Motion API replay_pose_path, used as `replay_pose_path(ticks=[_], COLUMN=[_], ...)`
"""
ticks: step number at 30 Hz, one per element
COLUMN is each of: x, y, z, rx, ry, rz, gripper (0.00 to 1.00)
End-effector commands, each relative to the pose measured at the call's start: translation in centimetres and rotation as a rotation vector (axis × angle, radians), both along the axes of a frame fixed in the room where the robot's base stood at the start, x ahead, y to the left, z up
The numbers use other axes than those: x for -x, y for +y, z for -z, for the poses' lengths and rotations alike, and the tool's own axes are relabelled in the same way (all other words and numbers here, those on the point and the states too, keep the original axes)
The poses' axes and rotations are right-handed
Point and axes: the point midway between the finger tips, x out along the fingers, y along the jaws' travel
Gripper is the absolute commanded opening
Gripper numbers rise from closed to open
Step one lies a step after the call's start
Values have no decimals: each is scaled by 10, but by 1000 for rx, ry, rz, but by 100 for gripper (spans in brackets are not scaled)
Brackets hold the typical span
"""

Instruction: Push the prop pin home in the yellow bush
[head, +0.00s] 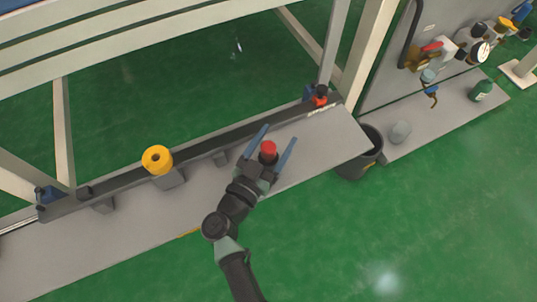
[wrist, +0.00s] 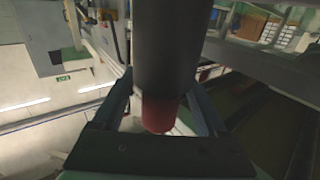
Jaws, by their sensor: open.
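The yellow bush (head: 157,160) is a ring-like piece on a grey block, left of centre on the grey bench in the head view. The prop pin, with a red head (head: 268,147), is well to its right, in front of my gripper's palm. In the wrist view the pin is a thick dark cylinder (wrist: 171,45) with a red end (wrist: 159,113). My gripper (head: 280,133) is open, with one finger on each side of the pin and gaps between. Where the pin's dark end rests is hidden in the head view. The bush is not identifiable in the wrist view.
The long grey bench (head: 330,140) carries a dark rail with small blocks along its back. A cream frame stands behind. A dark bin (head: 360,160) is at the bench's right end. A second bench with a gauge and valves (head: 480,50) stands farther right. Green floor lies in front.

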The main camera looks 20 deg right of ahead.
Motion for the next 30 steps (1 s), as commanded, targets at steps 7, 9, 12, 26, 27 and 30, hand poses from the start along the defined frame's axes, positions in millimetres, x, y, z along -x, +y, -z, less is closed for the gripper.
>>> replay_pose_path(ticks=[7, 9, 12, 26, 27, 30], x=[0, 0, 0, -1, -1, -1], y=[0, 0, 0, 0, 0, 0], z=[-1, -1, -1, -1, -1, -1], rx=[-1, -1, -1, 0, 0, 0], ry=[1, 1, 1, 0, 0, 0], rz=[0, -1, -1, -1, -1, -1], gripper=[70, 57, 40, 0, 0, 0])
